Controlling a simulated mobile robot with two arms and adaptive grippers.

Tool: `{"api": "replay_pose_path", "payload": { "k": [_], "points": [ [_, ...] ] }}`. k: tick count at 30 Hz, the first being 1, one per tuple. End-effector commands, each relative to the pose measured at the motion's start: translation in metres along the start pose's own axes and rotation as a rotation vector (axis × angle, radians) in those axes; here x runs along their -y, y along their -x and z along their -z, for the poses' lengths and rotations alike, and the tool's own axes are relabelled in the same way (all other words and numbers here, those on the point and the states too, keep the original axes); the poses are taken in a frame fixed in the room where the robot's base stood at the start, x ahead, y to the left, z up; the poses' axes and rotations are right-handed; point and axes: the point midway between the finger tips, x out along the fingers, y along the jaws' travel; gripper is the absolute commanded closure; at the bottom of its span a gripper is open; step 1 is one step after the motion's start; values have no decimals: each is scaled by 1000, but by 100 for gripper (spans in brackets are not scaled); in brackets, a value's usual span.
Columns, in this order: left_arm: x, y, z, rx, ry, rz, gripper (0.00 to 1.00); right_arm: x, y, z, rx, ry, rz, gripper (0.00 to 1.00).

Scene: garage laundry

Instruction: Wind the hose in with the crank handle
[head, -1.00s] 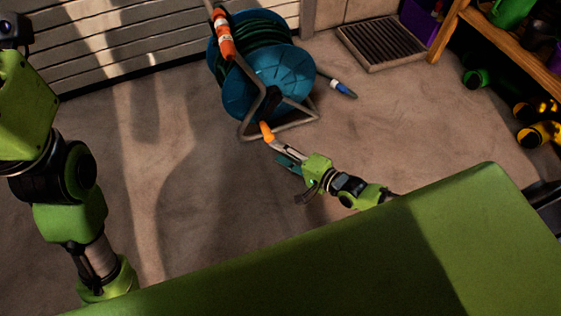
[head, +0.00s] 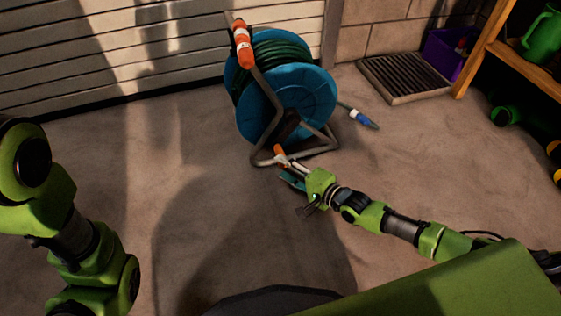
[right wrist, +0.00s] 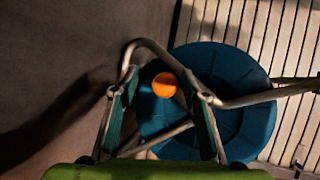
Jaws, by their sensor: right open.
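The hose reel has a blue drum (head: 308,97) with dark green hose (head: 279,54) wound on it, in a grey tube frame standing on the floor. Its crank handle is a small orange knob (head: 279,151) low at the front of the reel. In the right wrist view the round orange knob (right wrist: 164,85) shows end-on between the fingers. My right gripper (head: 284,168) is open, with its fingers spread on either side of the knob's outline; I cannot tell whether they touch it. My left arm shows at the left, but its gripper is out of view.
A blue-tipped hose end (head: 362,119) lies on the floor right of the reel. An orange grip (head: 242,44) tops the frame. A floor grate (head: 403,77), a purple bin (head: 447,52) and a wooden shelf (head: 487,42) are at the right. Floor left of the reel is clear.

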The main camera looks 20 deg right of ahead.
Motion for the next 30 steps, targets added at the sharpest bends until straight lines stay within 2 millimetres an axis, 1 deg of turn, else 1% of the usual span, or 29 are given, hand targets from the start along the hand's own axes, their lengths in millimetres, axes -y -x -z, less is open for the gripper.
{"api": "replay_pose_path", "payload": {
  "k": [1,6,12,18,27,28,29,30],
  "points": [
    [-2,9,2,3,0,1,59,0,-7,4,-1,3,4,58],
    [-5,24,7,4,0,0,59,5,-25,13,-1,3,4,58],
    [-8,39,12,4,0,0,59,10,-40,22,0,2,3,58],
    [-9,44,14,3,0,0,59,14,-47,26,-1,2,1,58],
    [-9,44,14,3,1,0,59,15,-48,27,-1,1,1,58],
    [-9,44,14,3,1,0,59,15,-48,27,-1,1,1,61],
    [-9,44,14,3,1,0,59,15,-48,27,0,1,1,69],
    [-9,44,14,3,1,0,59,15,-48,27,0,1,1,79]
  ]
}}
